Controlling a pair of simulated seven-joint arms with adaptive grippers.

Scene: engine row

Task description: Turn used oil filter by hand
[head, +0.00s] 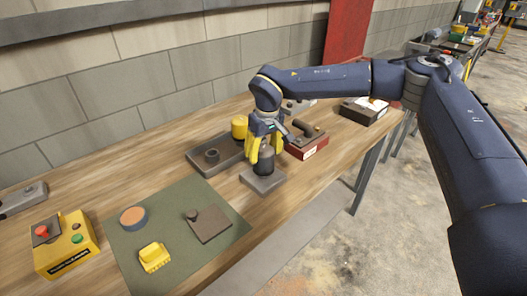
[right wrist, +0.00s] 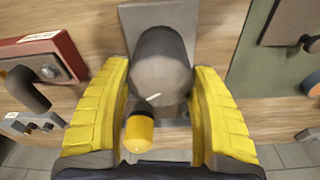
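A dark grey cylinder (head: 265,163), which looks like the used oil filter, stands upright on a grey block (head: 262,183) on the bench. In the right wrist view the filter's rounded end (right wrist: 161,80) faces the camera. My right gripper (head: 265,150) reaches down over the filter from above. Its two yellow fingers (right wrist: 162,105) are spread on either side of the filter. They lie very close to its sides, and I cannot tell whether they touch. My left gripper is not in view.
A grey tray (head: 200,167) with a dark ring-shaped part and a yellow cylinder (head: 239,127) are close by. A red box (head: 308,150) stands right of the gripper. A green mat (head: 184,242) with parts and a yellow button box (head: 66,246) are at the front left.

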